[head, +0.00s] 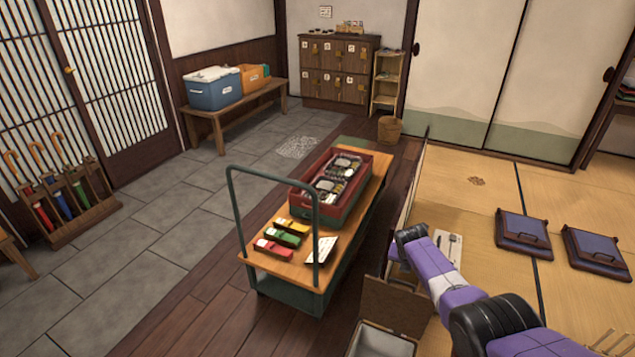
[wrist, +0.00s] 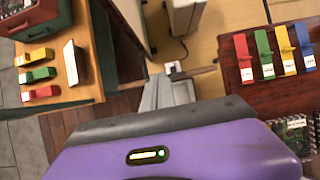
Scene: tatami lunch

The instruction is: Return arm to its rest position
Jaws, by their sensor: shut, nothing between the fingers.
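My purple arm reaches in from the lower right of the head view, over the tatami beside the cart; its gripper end is mostly hidden there behind the arm. In the wrist view my gripper (wrist: 168,88) shows as grey fingers beyond the purple wrist housing. The fingers are shut with nothing between them. They point over the floor between the cart and a dark red surface, apart from both.
A green-framed cart (head: 345,242) with a red crate (head: 336,213) stands left of the arm. A dark red surface (wrist: 240,107) with several coloured clips lies right in the wrist view. An open box (head: 380,343) sits below the arm.

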